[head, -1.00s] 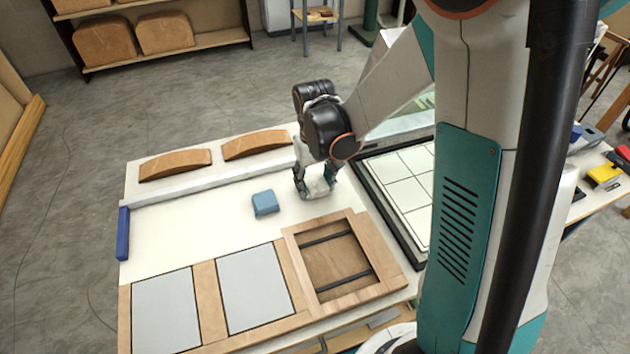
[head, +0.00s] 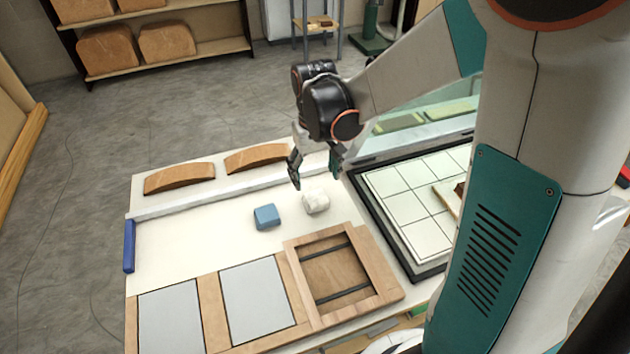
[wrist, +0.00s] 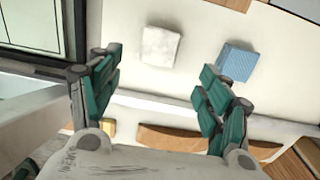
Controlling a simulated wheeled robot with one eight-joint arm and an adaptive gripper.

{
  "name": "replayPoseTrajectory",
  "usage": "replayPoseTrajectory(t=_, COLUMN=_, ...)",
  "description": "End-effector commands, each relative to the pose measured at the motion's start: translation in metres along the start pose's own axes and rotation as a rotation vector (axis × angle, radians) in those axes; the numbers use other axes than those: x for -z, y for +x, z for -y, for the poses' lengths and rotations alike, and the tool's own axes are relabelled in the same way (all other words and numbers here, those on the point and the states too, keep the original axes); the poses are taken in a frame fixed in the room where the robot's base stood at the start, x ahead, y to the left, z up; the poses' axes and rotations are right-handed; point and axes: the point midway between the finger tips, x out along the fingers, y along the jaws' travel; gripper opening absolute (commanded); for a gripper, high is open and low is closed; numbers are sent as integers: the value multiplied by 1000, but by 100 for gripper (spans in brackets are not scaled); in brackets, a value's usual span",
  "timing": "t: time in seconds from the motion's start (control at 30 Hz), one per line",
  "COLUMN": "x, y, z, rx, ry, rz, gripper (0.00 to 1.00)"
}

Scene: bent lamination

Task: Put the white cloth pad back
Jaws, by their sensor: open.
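The white cloth pad (head: 316,203) lies on the pale worktable, just right of a blue block-shaped pad (head: 266,216). My gripper (head: 315,176) is open and empty, raised above and behind the white pad. In the wrist view the white cloth pad (wrist: 160,46) lies ahead of the gap between my open fingers (wrist: 160,95), and the blue pad (wrist: 237,62) lies to its right. Nothing is between the fingers.
A wooden frame with two dark bars (head: 335,275) and two grey panels (head: 258,302) line the table's front. A black-edged tiled tray (head: 412,195) stands at right. Curved wooden pieces (head: 180,178) sit at the back. A blue bar (head: 129,245) lies at the left edge.

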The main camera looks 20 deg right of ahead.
Motion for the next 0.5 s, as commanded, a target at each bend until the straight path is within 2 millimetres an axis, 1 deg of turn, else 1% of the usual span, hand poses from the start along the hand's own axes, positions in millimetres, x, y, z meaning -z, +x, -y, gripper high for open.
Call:
replayPoseTrajectory(t=0.03, x=0, y=-11, z=0, rx=0, ry=0, rz=0, gripper=71)
replayPoseTrajectory(t=0.1, x=0, y=-20, z=0, rx=0, ry=0, rz=0, gripper=71)
replayPoseTrajectory(t=0.33, x=-2, y=-37, z=0, rx=0, ry=0, rz=-6, gripper=71)
replayPoseTrajectory(t=0.43, x=-9, y=-47, z=0, rx=0, ry=0, rz=-33, gripper=71)
replayPoseTrajectory(t=0.5, x=-17, y=-58, z=0, rx=1, ry=0, rz=-66, gripper=71)
